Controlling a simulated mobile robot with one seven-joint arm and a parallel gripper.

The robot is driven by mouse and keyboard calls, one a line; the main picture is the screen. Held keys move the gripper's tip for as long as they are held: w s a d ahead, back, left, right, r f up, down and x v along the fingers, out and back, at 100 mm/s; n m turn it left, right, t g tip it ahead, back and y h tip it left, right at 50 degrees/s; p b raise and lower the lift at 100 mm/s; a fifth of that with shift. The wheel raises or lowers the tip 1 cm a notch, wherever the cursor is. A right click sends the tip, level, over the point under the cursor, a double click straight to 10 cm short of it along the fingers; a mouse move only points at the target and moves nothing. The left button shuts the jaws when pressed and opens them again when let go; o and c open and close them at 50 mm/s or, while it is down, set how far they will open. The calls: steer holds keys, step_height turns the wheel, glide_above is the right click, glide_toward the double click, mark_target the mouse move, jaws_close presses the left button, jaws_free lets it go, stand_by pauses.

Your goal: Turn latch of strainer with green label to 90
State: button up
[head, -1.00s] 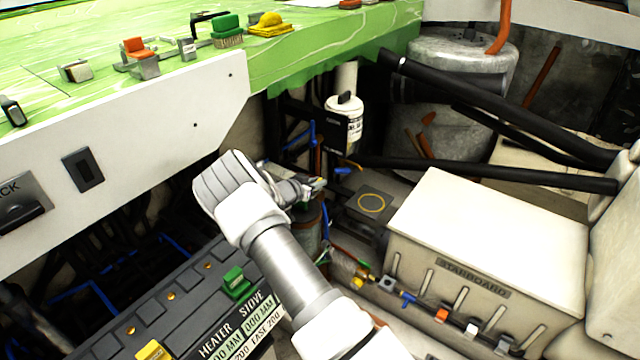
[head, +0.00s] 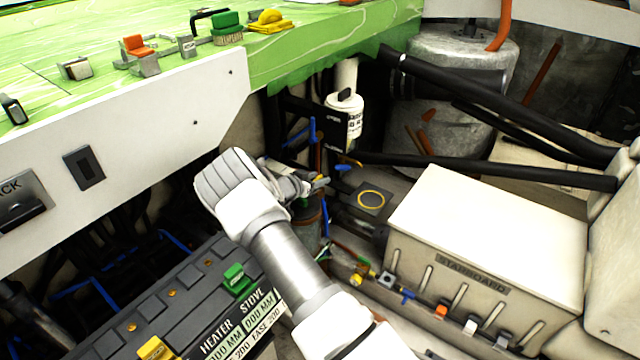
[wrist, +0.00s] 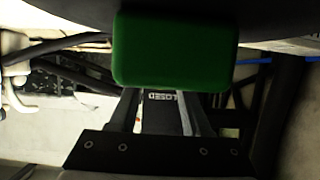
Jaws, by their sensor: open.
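My gripper (head: 318,183) is at the end of the arm, over a dark cylindrical body (head: 306,214) in the recess that may be the strainer. In the wrist view a rounded green block (wrist: 175,50) fills the upper middle, close to the camera. It may be the green label or part of the latch; I cannot tell. Below it is a dark piece with upside-down lettering reading "CLOSED" (wrist: 163,97), between two grey bars that look like my open fingers. Contact with the latch cannot be made out. In the head view my own wrist hides much of the strainer.
A white canister (head: 344,120) stands behind my gripper. A cream box marked STARBOARD (head: 490,225) is to the right, with a row of small coloured valves along its front. A dark battery box (head: 190,300) is at the lower left. Black hoses (head: 500,110) cross the upper right.

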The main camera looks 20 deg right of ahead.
steer(key=shift+a, duration=0.1)
steer(key=shift+p+v, duration=2)
steer(key=shift+v, duration=2.45)
